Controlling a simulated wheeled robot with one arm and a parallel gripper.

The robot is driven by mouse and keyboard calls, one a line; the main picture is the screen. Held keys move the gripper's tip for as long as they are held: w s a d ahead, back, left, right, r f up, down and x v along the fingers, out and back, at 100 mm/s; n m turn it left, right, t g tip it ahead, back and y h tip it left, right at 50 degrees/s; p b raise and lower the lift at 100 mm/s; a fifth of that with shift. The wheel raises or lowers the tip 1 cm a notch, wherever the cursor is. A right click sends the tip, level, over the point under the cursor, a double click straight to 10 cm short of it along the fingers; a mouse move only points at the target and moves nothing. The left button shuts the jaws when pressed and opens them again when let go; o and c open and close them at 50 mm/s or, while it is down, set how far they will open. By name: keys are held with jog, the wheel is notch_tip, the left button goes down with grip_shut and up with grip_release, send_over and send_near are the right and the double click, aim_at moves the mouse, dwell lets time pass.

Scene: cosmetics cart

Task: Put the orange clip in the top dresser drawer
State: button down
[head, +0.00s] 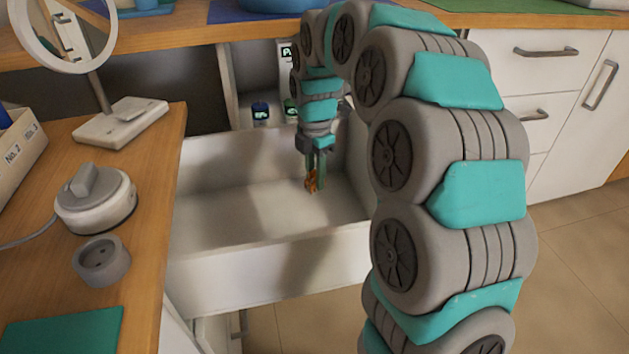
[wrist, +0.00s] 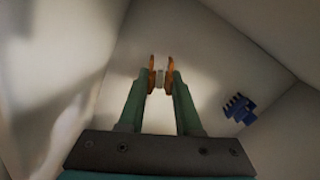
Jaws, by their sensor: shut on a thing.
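The orange clip (head: 312,182) is between the fingertips of my gripper (head: 316,172), inside the open white drawer (head: 275,268). In the wrist view the clip shows as two orange sides (wrist: 153,73) with a light grey middle, between the green fingers of my gripper (wrist: 161,84). The fingers are shut on it. The clip is over the drawer floor; I cannot tell whether it touches the floor. The drawer is pulled out, and its right part is hidden behind my arm.
A blue toothed clip (wrist: 239,108) lies in the drawer by a wall. A wooden top (head: 150,160) on the left holds a round mirror (head: 65,30), a white dial device (head: 95,203) and a grey socket piece (head: 101,261). Dark-capped bottles (head: 261,113) stand behind the drawer.

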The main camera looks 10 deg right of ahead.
jog(key=shift+f, duration=0.9)
jog(key=shift+f, duration=0.15)
jog(key=c, duration=0.6)
grip_release()
notch_tip(320, 180, up, 12)
jog(key=shift+r, duration=0.2)
